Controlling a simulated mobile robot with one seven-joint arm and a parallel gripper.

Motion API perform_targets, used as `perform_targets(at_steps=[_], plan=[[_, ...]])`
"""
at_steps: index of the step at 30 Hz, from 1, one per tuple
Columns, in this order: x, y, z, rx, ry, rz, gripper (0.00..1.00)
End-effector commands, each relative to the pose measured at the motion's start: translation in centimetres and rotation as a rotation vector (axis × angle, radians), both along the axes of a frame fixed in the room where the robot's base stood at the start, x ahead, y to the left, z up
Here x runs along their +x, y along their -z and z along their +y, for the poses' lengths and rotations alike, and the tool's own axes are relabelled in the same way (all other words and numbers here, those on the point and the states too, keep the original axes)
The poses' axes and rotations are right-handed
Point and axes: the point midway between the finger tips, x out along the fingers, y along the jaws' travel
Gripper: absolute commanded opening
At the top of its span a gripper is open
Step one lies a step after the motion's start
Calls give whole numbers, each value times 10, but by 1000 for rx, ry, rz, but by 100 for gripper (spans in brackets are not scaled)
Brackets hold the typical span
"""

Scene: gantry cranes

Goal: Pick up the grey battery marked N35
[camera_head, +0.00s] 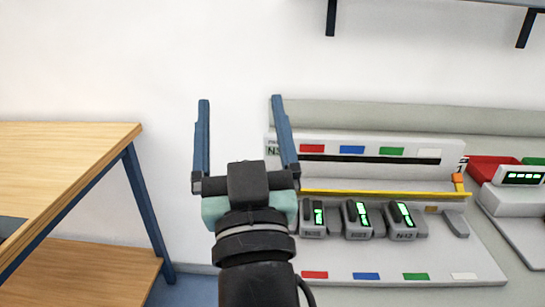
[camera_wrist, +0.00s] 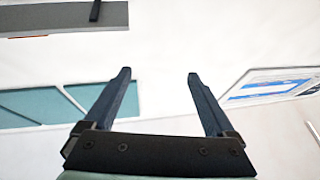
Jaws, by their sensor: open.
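Grey batteries with lit green displays stand in a row on a light grey station at the right of the head view: a left one (camera_head: 313,219), a middle one (camera_head: 357,221) and a right one (camera_head: 402,221). Their small labels are hard to read; the right one looks like N42. I cannot tell which is N35. My gripper (camera_head: 240,100) is open and empty, left of the batteries, with its blue fingers pointing up in the picture. The wrist view shows the open fingers (camera_wrist: 158,73) with nothing between them and no battery.
The station panel (camera_head: 340,276) has coloured patches and a yellow bar (camera_head: 375,193) behind the batteries. A label starting N3 is partly hidden by my right finger. A red tray (camera_head: 490,168) and another display unit (camera_head: 519,176) are at far right. A wooden table (camera_head: 70,150) stands left.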

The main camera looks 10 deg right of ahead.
Motion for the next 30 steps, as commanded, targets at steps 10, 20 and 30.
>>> perform_targets(at_steps=[10,20,30], plan=[[16,53,-46,41,77,312,90],[-31,122,-79,106,152,588,90],[-80,165,-89,152,196,734,90]])
